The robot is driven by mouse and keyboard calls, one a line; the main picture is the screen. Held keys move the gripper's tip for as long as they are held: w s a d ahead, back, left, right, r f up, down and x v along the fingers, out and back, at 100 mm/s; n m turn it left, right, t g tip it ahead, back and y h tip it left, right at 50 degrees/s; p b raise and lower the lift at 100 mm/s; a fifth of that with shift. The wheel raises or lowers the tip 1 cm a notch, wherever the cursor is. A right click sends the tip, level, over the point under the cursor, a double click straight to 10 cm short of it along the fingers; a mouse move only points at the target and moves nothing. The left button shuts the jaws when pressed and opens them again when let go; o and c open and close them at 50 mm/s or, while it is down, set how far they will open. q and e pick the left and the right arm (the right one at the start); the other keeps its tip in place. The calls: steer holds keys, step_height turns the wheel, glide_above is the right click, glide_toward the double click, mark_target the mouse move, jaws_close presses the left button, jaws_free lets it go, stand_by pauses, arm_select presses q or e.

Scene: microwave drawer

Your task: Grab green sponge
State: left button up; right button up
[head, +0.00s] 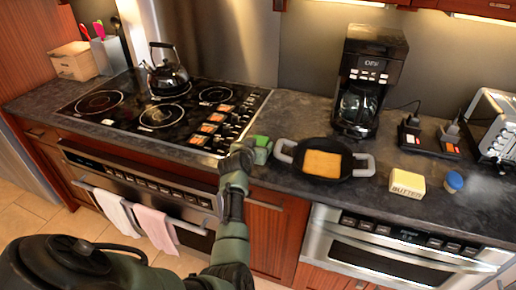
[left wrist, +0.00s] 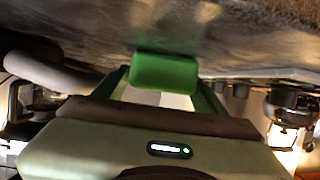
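The green sponge (head: 263,141) lies on the dark counter between the cooktop and the pan in the head view. It also shows in the left wrist view (left wrist: 165,72), at the far end of my left gripper's fingers. My left gripper (head: 256,155) reaches over the counter's front edge, right at the sponge. In the left wrist view its two fingers (left wrist: 163,90) stand apart, one toward each side of the sponge. I cannot tell whether they touch it. My right gripper is not in view.
A black pan (head: 290,153) with a square of food stands just right of the sponge. The cooktop (head: 185,105) with a kettle (head: 168,72) is to the left. A coffee maker (head: 365,85), butter (head: 407,184) and a toaster (head: 490,125) are further right.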

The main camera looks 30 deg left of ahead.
arm_select(q)
steer(key=c, duration=1)
steer(key=shift+o, duration=0.2)
step_height(320, 180, up, 20)
steer(key=b, duration=0.2)
